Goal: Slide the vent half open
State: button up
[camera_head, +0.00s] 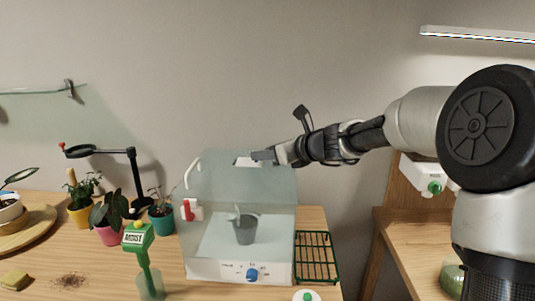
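A clear propagator box (210,240) with a pale base stands on the wooden table in the head view. A small dark pot with a seedling (245,230) is inside it. The vent (245,161) shows as a white patch on the sloped top of the cover, partly hidden by my gripper. My gripper (262,156) reaches in from the right, with its tip at or just above the vent's right side. I cannot tell whether it touches the vent, or whether its fingers are open or shut. How far the vent is open is too small to tell.
A white curved handle (192,172) and a red latch (187,210) are on the box's left side. A blue knob (252,275) is on its front. A green wire rack (315,257) stands right; potted plants, a moisture meter (140,240) and a black lamp-like stand (132,165) stand left.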

jog(key=p+v, duration=0.1)
jog(key=v, duration=1.6)
jog(key=shift+d+r, duration=0.15)
jog(key=shift+r+p, duration=0.1)
jog(key=shift+p, duration=0.2)
jog(key=shift+c, duration=0.2)
jog(key=w+d+n+g+y+p, duration=0.2)
jog(key=w+n+g+y+p, duration=0.1)
jog(key=w+n+g+p, duration=0.25)
jog(key=shift+m+t, duration=0.45)
jog(key=x, duration=1.1)
jog(key=b+x, duration=0.1)
jog(key=x, duration=0.5)
jog(key=shift+w+d, duration=0.1)
jog(key=shift+w, duration=0.35)
jog(key=shift+c, duration=0.2)
